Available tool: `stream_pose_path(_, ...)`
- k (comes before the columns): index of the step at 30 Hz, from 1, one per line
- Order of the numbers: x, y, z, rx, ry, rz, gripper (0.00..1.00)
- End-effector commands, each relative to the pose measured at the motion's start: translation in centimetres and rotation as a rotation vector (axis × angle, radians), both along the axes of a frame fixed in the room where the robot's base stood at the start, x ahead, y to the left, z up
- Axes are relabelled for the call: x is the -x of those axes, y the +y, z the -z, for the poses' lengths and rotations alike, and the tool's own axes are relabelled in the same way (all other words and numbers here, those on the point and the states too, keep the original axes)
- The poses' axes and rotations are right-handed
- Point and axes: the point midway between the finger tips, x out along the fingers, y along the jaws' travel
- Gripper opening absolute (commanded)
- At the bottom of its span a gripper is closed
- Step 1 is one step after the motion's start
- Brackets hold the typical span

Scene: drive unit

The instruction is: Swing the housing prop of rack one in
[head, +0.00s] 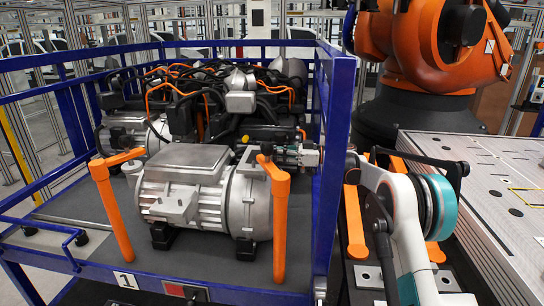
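Rack one is a blue-framed rack (335,130) with a "1" label on its front edge, filling the left and middle of the head view. A grey metal drive unit housing (190,190) sits on its dark deck. One orange prop (112,205) stands at the housing's front left, its arm pointing right towards the housing. Another orange prop (280,225) stands at the front right, its short top arm pointing towards the back left, overlapping the housing in view. I cannot tell which is the housing prop.
Black and orange cables (190,85) lie over the unit's rear. More orange parts (355,222) stand right of the rack, beside my arm. A large orange robot arm (420,45) stands behind. A grey slotted metal table (490,180) is at the right.

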Motion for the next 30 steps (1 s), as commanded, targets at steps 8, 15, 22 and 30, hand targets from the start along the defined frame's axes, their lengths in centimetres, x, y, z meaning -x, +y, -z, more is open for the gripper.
stream_pose_path(8,0.1,0.3,0.0,0.000,0.000,-0.004,0.00)
stream_pose_path(15,0.1,-0.1,0.0,0.001,0.000,-0.004,0.00)
stream_pose_path(22,0.0,-3.9,0.1,0.000,0.000,0.001,0.00)
stream_pose_path(30,0.0,-9.3,0.1,-0.001,0.000,0.002,0.00)
